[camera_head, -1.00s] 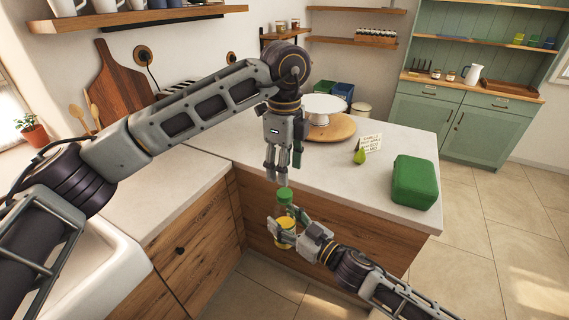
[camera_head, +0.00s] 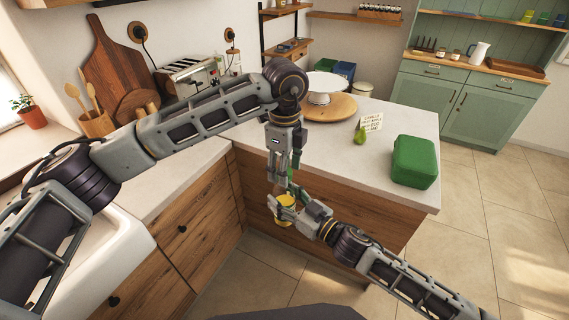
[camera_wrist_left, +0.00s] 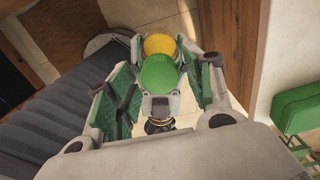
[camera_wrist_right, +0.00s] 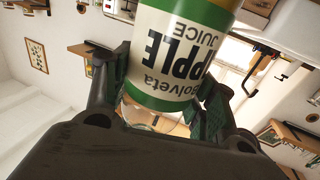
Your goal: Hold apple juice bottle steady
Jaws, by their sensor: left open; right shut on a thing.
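The apple juice bottle (camera_head: 287,207) has a yellow body, a white label and a green cap. My right gripper (camera_head: 283,212) is shut on its body and holds it off the floor, in front of the counter's end. In the right wrist view the bottle's label (camera_wrist_right: 172,52) reads upside down between the fingers. My left gripper (camera_head: 282,182) points down just above the bottle and is open. In the left wrist view the green cap (camera_wrist_left: 160,74) appears between its spread fingers, with gaps on both sides. The head view hides most of the cap.
The counter (camera_head: 325,142) is just behind the bottle. On it are a green box (camera_head: 414,162), a green pear (camera_head: 360,135), a small sign (camera_head: 371,122) and a round wooden board (camera_head: 335,108) with a white stand. A white sink (camera_head: 112,245) is at left.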

